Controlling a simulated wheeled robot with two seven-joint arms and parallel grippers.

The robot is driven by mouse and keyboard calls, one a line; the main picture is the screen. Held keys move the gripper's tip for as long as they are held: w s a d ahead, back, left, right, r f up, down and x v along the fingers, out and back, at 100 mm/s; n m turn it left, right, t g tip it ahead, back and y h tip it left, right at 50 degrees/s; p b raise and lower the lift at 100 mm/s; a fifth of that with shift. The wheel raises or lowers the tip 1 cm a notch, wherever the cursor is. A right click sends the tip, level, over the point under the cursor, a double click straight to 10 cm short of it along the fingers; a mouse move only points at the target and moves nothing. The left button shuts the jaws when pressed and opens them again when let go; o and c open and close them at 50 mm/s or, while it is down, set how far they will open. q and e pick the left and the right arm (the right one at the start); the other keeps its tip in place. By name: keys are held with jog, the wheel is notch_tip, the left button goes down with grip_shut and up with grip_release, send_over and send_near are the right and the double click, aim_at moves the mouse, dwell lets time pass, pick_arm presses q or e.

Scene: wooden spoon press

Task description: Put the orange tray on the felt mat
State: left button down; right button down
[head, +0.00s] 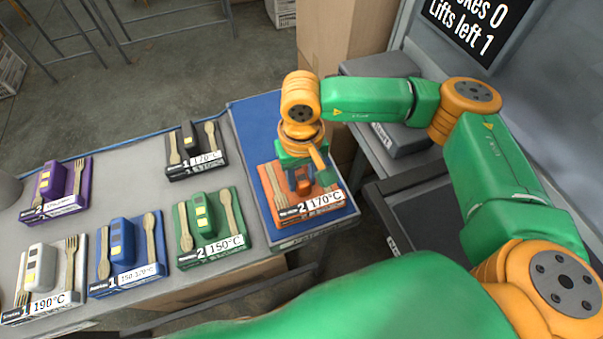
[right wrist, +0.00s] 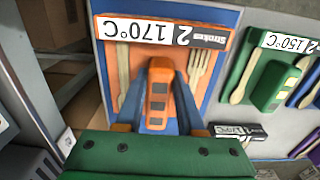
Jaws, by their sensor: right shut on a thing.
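The orange tray (head: 324,190) is over the blue felt mat (head: 252,122) at the right end of the table. Its label reads 2 and 170°C. It carries a wooden fork, another utensil and an orange block (right wrist: 158,90). My right gripper (head: 302,184) points down at the tray's middle and is shut on the block, one finger on each side in the right wrist view. The tray looks level and lies within the mat's outline; I cannot tell whether its underside touches the mat. My left gripper is not in view.
Black (head: 197,162), green (head: 212,250), blue (head: 130,278), purple (head: 66,205) and white (head: 40,300) trays stand left of the mat on the grey table. A grey machine (head: 390,135) is to the right, and a cardboard box (head: 340,35) is behind.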

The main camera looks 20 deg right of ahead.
aim_at(301, 178)
jog(key=shift+f, duration=0.15)
jog(key=c, duration=0.5)
grip_release()
jog(key=shift+r, duration=0.4)
notch_tip(301, 178, up, 12)
jog(key=shift+f+b, duration=0.15)
jog(key=shift+b, duration=0.55)
